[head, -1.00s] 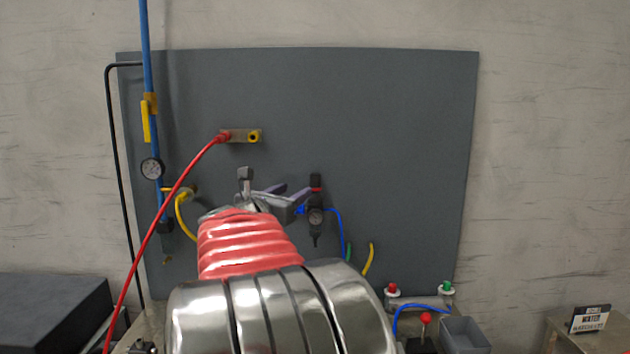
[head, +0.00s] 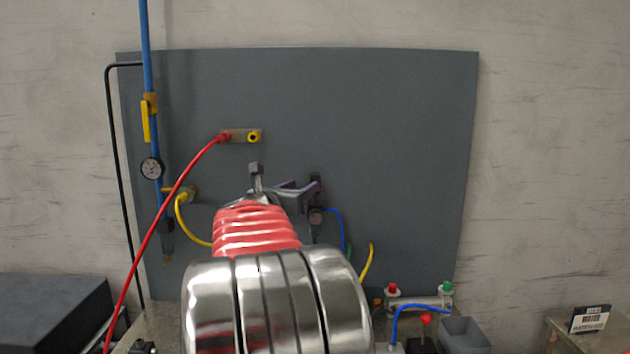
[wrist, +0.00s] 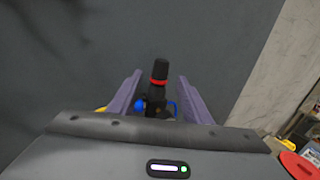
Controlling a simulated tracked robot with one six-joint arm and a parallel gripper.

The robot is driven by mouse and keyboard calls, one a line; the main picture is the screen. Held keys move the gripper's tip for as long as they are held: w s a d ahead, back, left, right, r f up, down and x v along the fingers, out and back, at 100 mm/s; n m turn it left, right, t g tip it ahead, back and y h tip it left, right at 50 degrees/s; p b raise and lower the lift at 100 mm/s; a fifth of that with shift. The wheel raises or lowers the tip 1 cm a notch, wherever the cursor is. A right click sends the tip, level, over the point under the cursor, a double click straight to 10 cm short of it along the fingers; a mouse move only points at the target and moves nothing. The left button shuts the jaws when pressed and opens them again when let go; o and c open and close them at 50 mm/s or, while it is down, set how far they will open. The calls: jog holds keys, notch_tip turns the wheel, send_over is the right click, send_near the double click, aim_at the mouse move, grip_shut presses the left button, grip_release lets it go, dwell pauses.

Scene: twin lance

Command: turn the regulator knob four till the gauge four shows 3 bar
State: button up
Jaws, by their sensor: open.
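The regulator knob (wrist: 160,68), black with a red ring below it, stands upright between my gripper's fingers in the wrist view. In the head view, the knob (head: 316,178) is partly covered by the finger ends. My gripper (wrist: 160,76) is open, with one purple finger on each side of the knob; I cannot tell whether either touches it. In the head view, my gripper (head: 312,190) reaches the regulator from the left. The small round gauge (head: 316,216) sits on the regulator body below; its reading is too small to make out.
A grey panel (head: 400,130) backs the regulator. At left are a blue pipe (head: 146,50) with a white gauge (head: 151,168) and a red hose (head: 163,215). Blue (head: 341,228) and yellow (head: 367,262) hoses run near the regulator. A grey bin (head: 464,334) stands lower right.

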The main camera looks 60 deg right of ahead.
aim_at(314, 179)
jog(key=d, duration=0.9)
jog(key=shift+w+d, duration=0.1)
jog(key=shift+w, duration=0.05)
jog(key=c, duration=1)
jog(key=shift+c, duration=0.2)
jog(key=shift+t, duration=0.3)
jog(key=shift+n+t, duration=0.5)
jog(key=o, duration=1)
jog(key=shift+o, duration=0.2)
